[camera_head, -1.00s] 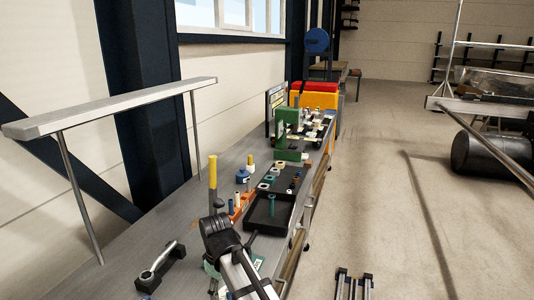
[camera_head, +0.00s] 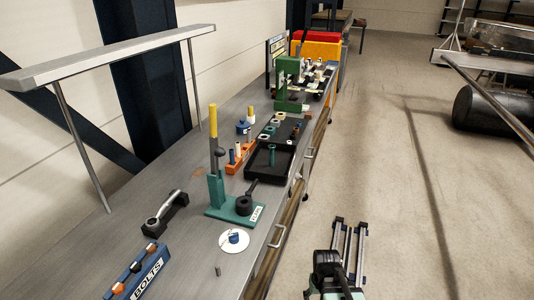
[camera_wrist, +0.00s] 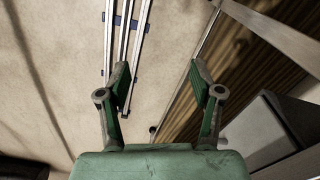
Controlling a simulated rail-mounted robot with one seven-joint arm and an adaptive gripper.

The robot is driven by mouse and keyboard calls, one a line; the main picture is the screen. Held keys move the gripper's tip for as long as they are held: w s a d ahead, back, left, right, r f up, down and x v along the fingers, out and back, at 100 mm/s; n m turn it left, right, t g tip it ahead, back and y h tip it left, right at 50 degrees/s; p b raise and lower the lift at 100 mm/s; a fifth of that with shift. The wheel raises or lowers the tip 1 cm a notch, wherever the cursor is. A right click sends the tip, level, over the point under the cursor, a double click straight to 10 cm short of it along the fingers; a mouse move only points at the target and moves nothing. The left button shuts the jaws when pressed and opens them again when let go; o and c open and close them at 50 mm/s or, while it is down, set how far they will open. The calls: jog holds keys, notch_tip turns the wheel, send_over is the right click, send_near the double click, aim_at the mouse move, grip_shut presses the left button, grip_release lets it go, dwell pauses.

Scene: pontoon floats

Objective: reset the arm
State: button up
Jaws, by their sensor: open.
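My gripper (camera_wrist: 160,76) shows in the wrist view with its two green fingers spread apart and nothing between them. Beyond the fingertips are the concrete floor and pale metal rails (camera_wrist: 124,60). In the head view a dark part of my arm (camera_head: 328,264) shows at the bottom, right of the bench, over the floor by the rails. The gripper itself cannot be made out clearly there.
The grey workbench (camera_head: 150,205) holds a green press-like stand (camera_head: 232,206), a black tray (camera_head: 268,172), an orange rack (camera_head: 238,160), a blue BOLTS holder (camera_head: 140,270) and a dark handle (camera_head: 165,212). A black cylinder (camera_head: 490,112) lies at the right. The floor between is clear.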

jog(key=s+f+g+b, duration=0.6)
jog(key=s+f+b, duration=0.3)
jog(key=s+f, duration=1.8)
jog(key=shift+s+a+f+g, duration=0.2)
jog(key=shift+s+f+g, duration=0.15)
jog(key=shift+s, duration=0.45)
